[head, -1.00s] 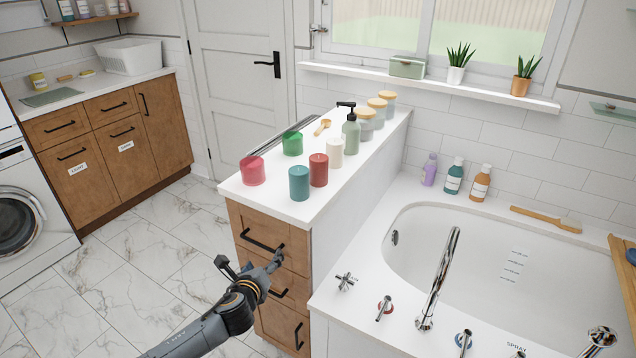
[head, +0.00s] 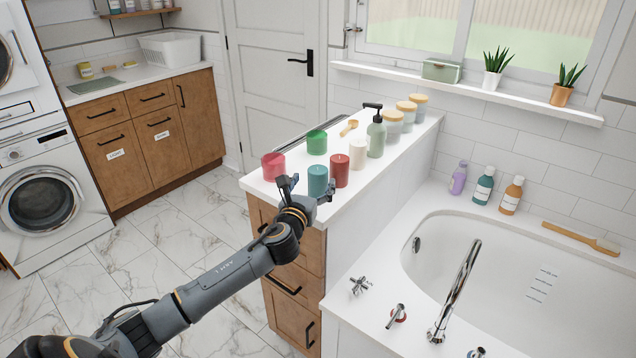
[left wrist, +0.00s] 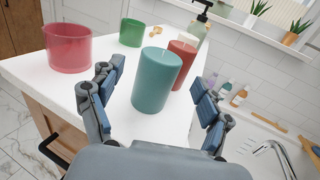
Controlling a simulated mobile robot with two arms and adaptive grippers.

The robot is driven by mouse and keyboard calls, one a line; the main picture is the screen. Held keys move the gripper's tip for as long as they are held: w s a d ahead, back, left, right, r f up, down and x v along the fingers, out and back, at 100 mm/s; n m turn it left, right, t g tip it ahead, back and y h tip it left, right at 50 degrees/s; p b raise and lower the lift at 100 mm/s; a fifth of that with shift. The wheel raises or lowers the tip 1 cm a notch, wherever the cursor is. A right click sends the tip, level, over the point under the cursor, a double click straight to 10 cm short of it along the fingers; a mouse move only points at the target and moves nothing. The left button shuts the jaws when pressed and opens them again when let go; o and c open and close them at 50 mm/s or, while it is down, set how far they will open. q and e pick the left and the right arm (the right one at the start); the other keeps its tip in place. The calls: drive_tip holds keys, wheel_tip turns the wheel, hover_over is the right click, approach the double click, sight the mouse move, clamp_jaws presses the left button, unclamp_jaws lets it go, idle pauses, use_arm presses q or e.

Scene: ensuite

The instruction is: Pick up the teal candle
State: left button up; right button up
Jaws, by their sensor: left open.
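The teal candle (head: 318,181) stands upright on the white counter top, near its front end. It also shows in the left wrist view (left wrist: 157,80), ahead of the fingers and roughly between them. My left gripper (head: 305,190) is open and empty, at the front edge of the counter. Its two fingers show in the left wrist view (left wrist: 155,108), one on each side of the candle's lower part. I cannot tell whether a finger touches it. My right gripper is not in view.
A dark red candle (head: 340,170) stands close behind the teal one to the right. A pink glass (head: 273,166), a green glass (head: 317,142) and a cream candle (head: 358,153) are nearby. A pump bottle (head: 376,135) and jars stand farther back. The bathtub (head: 500,270) lies to the right.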

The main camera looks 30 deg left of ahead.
use_arm(q)
drive_tip(key=x, duration=0.5)
drive_tip(key=shift+r, duration=0.1)
drive_tip(key=shift+c, duration=0.5)
drive_tip(key=c, duration=1.3)
drive_tip(key=shift+r, duration=0.15)
